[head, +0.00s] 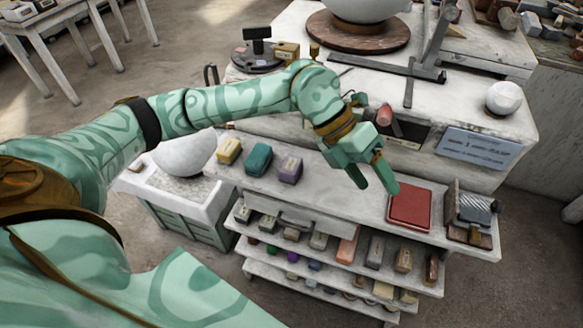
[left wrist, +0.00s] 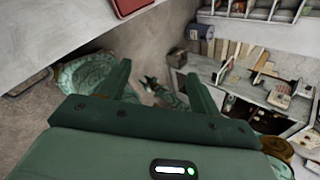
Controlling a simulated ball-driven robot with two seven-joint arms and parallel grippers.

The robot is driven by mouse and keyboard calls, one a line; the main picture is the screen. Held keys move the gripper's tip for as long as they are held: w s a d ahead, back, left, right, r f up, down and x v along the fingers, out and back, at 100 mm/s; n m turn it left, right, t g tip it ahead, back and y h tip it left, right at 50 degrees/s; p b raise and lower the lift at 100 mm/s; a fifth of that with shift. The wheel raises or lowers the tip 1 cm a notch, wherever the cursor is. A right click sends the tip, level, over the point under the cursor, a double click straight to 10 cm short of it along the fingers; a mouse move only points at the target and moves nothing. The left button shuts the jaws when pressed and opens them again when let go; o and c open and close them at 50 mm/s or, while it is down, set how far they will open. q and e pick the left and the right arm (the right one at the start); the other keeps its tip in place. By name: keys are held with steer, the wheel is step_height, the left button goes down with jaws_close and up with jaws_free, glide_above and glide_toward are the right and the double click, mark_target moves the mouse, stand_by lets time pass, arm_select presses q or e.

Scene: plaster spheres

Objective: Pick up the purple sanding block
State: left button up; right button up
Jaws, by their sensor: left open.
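The purple sanding block (head: 290,170) sits on the white top shelf of the bench in the head view, at the right end of a short row of blocks. My left gripper (head: 376,184) is open and empty, above the shelf to the right of the purple block and close to the red pad. In the left wrist view the two fingers of my left gripper (left wrist: 158,82) stand apart with nothing between them. The purple block is not visible in the left wrist view. My right gripper cannot be made out in the head view.
A teal block (head: 258,159) and a yellow block (head: 228,151) stand left of the purple one. A red pad (head: 410,207) lies on the shelf's right part. Lower shelves hold several blocks. A white sphere (head: 503,97) rests on the upper worktop. Bare shelf lies between purple block and red pad.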

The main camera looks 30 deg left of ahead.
arm_select(q)
steer(key=w+a+n+y, duration=0.2)
steer(key=w+a+y, duration=0.15)
steer(key=a, duration=0.45)
step_height(320, 180, up, 2)
steer(key=n+y, duration=0.4)
steer(key=y, duration=0.1)
glide_above(291, 164)
steer(key=shift+y, duration=0.25)
steer(key=f, duration=0.3)
steer(key=f+b, duration=0.1)
steer(key=f, duration=0.5)
steer(key=shift+s+a+f+b, duration=0.2)
steer(key=shift+a+b, duration=0.1)
steer(key=shift+b, duration=0.1)
steer(key=f, duration=0.4)
steer(key=f+b, duration=0.1)
steer(key=f, duration=0.1)
steer(key=shift+w+d+f, duration=0.15)
steer(key=shift+w+d, duration=0.1)
steer(key=shift+w, duration=0.05)
steer(key=c, duration=1.1)
arm_select(e)
steer(key=f, duration=0.1)
steer(key=s+f, duration=0.1)
steer(key=f, duration=0.1)
